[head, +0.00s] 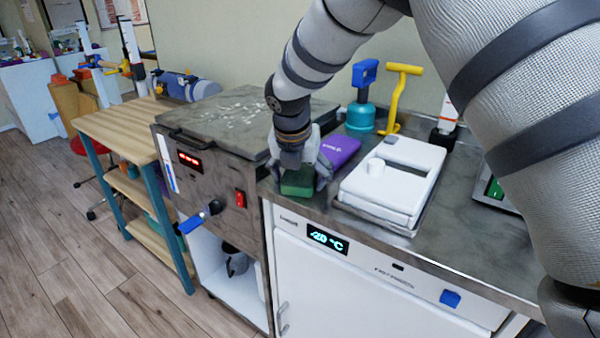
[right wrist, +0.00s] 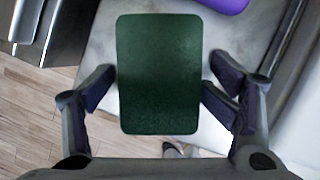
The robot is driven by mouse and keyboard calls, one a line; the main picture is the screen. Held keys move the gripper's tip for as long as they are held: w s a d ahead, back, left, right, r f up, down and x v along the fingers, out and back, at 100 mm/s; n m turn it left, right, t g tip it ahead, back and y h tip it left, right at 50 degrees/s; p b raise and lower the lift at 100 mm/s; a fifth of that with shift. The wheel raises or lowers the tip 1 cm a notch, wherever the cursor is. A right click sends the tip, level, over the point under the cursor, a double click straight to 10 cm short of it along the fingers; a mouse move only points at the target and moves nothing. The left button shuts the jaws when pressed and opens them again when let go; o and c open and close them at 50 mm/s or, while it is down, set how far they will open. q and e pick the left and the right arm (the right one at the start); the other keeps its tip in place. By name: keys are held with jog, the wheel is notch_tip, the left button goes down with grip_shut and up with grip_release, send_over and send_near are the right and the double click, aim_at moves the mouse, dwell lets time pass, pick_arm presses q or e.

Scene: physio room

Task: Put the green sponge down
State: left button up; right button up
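The green sponge (head: 297,182) is a dark green block at the front edge of the metal counter (head: 262,187). My right gripper (head: 301,176) comes down over it from above, fingers on either side. My left gripper is not in view.
A purple packet (head: 339,150) lies just behind the sponge. A white lidded box (head: 392,180) stands close on the right. A grey heater unit (head: 225,120) is on the left. A teal and blue bottle (head: 362,100) and a yellow handled tool (head: 397,95) stand behind.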

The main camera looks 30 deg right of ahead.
jog(key=shift+s+a+f, duration=0.1)
jog(key=shift+s+f, duration=0.05)
jog(key=shift+s, duration=0.05)
jog(key=shift+r, duration=0.25)
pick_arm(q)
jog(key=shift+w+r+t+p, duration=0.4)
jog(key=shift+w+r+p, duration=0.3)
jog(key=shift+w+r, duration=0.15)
pick_arm(e)
jog(key=v, duration=1.3)
jog(key=shift+w, duration=0.25)
